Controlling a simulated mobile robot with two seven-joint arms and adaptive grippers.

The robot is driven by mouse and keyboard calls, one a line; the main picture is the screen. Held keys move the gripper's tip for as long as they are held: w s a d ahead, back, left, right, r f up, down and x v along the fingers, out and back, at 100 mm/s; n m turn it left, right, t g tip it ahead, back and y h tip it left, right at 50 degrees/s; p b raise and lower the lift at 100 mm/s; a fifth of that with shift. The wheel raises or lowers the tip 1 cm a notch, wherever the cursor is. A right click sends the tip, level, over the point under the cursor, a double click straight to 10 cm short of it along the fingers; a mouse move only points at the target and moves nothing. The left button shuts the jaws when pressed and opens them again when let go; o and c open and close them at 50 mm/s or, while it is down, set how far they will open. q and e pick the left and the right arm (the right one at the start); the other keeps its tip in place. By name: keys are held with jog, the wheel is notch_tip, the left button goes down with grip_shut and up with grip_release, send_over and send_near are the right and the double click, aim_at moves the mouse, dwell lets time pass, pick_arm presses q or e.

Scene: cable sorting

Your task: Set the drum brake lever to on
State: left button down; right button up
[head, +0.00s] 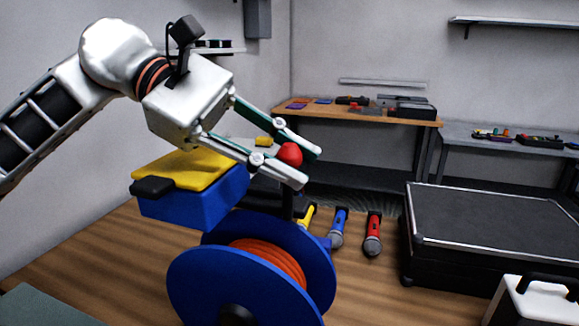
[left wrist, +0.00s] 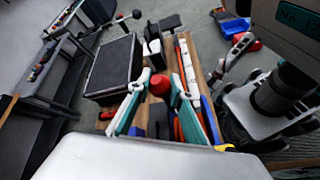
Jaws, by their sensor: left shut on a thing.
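My left gripper (head: 305,166) comes in from the upper left and is shut on the red knob, one finger on each side. The left wrist view also shows the red knob (left wrist: 160,85) between the two fingers. The drum's on and off marks cannot be read.
A blue box with a yellow lid (head: 190,190) is just left of the drum, below my left wrist. Several microphones (head: 372,235) lie behind the drum. A black case (head: 490,225) stands at the right, with a white case (head: 530,302) before it. A wooden workbench (head: 425,122) is at the back.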

pick_arm(q)
jog(key=shift+w+a+f, duration=0.1)
jog(key=shift+w+f, duration=0.05)
jog(key=shift+f, duration=0.05)
dwell(0.3)
jog(key=c, duration=1.8)
grip_release()
jog(key=shift+r, duration=0.15)
jog(key=v, duration=1.2)
jog(key=shift+a+f, duration=0.2)
jog(key=shift+f, duration=0.1)
jog(key=shift+d, duration=0.1)
